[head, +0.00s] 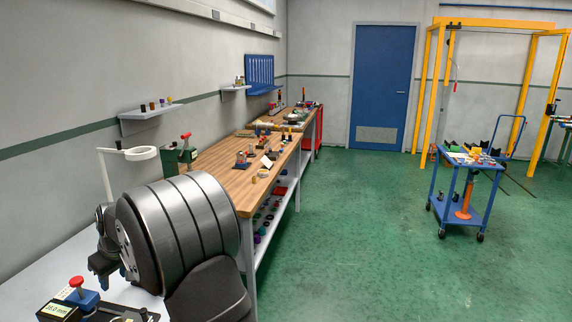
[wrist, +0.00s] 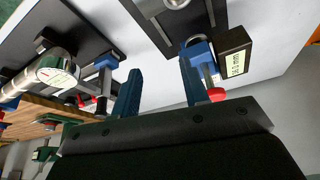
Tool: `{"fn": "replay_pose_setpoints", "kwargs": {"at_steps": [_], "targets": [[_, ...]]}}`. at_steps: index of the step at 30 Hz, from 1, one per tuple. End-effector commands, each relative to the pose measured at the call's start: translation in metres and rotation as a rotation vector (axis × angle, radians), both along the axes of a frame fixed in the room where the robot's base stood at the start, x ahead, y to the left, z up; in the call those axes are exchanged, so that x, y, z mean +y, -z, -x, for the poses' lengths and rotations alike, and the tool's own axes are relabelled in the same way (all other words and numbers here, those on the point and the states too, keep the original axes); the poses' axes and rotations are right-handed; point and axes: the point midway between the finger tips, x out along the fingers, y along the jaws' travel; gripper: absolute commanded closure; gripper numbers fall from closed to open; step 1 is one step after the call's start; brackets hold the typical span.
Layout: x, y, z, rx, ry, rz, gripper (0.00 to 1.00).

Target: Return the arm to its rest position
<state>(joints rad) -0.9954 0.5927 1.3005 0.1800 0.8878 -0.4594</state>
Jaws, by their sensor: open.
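My gripper (wrist: 158,88) shows in the wrist view with its two blue fingers wide apart and nothing between them. A blue vise with a red knob (wrist: 198,55) is beyond the right finger, beside a dark box with a lit display (wrist: 235,52). I cannot tell the exact gap between finger and vise. A second blue vise (wrist: 106,65) is beyond the left finger, near a pale cylinder (wrist: 50,75). In the head view, a blue vise with a red knob (head: 82,297) stands at the lower left beside a display box (head: 55,311). My dark arm links hide part of the bench.
A wooden workbench (head: 245,188) with small parts runs along the left wall. A white ring lamp (head: 141,153) and a green device with a red knob (head: 181,156) stand close behind my arm. A blue cart (head: 464,192) is at right. The green floor (head: 360,220) between is clear.

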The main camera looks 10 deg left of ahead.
Motion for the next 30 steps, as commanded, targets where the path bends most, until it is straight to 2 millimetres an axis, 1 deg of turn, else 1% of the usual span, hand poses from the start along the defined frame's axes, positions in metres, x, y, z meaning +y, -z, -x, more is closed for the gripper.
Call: {"fn": "replay_pose_setpoints", "kwargs": {"at_steps": [1, 7, 8, 9, 12, 18, 23, 30], "targets": [[-0.004, -0.011, 0.001, -0.002, 0.000, -0.003, 0.59], [-0.019, -0.048, 0.004, -0.002, -0.001, -0.004, 0.59], [-0.019, -0.051, 0.008, -0.006, -0.006, 0.000, 0.59], [-0.016, -0.052, 0.018, -0.021, -0.022, 0.009, 0.59], [-0.014, -0.058, 0.034, -0.051, -0.046, 0.023, 0.59], [-0.011, -0.067, 0.056, -0.095, -0.078, 0.040, 0.59], [-0.010, -0.070, 0.063, -0.110, -0.088, 0.046, 0.59], [-0.010, -0.070, 0.064, -0.114, -0.088, 0.047, 0.59]]}}
